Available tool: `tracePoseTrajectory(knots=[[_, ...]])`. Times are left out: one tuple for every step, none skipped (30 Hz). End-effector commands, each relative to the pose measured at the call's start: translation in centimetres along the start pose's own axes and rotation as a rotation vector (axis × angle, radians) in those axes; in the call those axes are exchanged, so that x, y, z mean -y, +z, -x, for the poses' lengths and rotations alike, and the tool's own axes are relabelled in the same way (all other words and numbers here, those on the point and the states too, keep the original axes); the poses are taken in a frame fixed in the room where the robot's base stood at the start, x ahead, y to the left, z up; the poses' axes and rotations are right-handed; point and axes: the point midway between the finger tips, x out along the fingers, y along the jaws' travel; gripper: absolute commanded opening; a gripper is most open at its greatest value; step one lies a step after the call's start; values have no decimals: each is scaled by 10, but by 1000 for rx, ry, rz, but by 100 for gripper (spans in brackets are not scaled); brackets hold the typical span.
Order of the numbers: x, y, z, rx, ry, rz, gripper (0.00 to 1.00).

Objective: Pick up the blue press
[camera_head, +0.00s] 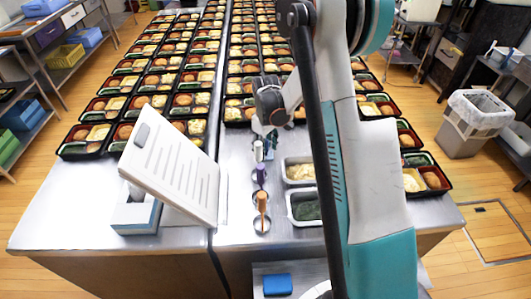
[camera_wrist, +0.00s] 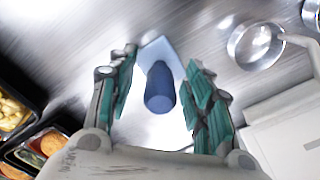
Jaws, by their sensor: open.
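The blue press shows in the wrist view as a dark blue rounded handle (camera_wrist: 160,88) over a paler, shiny surface. My gripper (camera_wrist: 158,85) is open, with its green-and-grey fingers on either side of the handle. Gaps show between handle and fingers, and nothing is held. In the head view my gripper (camera_head: 268,138) is low over the steel table, at the far end of a row of upright handled tools. The blue press cannot be made out clearly there, behind my gripper.
White-handled (camera_head: 259,150), purple-handled (camera_head: 262,174) and orange-handled (camera_head: 262,202) tools stand in a row nearer. Metal food pans (camera_head: 291,207) are right of them. A tilted white panel (camera_head: 172,165) stands left. Rows of filled bento trays (camera_head: 80,148) cover the table behind.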

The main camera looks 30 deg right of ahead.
Motion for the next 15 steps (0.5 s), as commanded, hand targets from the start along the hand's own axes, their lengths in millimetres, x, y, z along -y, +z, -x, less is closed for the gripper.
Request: tracePoseTrajectory(knots=[[0, 0, 1, 0, 0, 0, 46], [0, 0, 1, 0, 0, 0, 46], [0, 0, 1, 0, 0, 0, 46], [0, 0, 1, 0, 0, 0, 40], [0, 0, 1, 0, 0, 0, 33], [0, 0, 1, 0, 0, 0, 24], [0, 0, 1, 0, 0, 0, 17], [0, 0, 1, 0, 0, 0, 10], [0, 0, 1, 0, 0, 0, 1], [0, 0, 1, 0, 0, 0, 0], [0, 0, 1, 0, 0, 0, 0], [0, 0, 1, 0, 0, 0, 0], [0, 0, 1, 0, 0, 0, 0], [0, 0, 1, 0, 0, 0, 0], [0, 0, 1, 0, 0, 0, 0]])
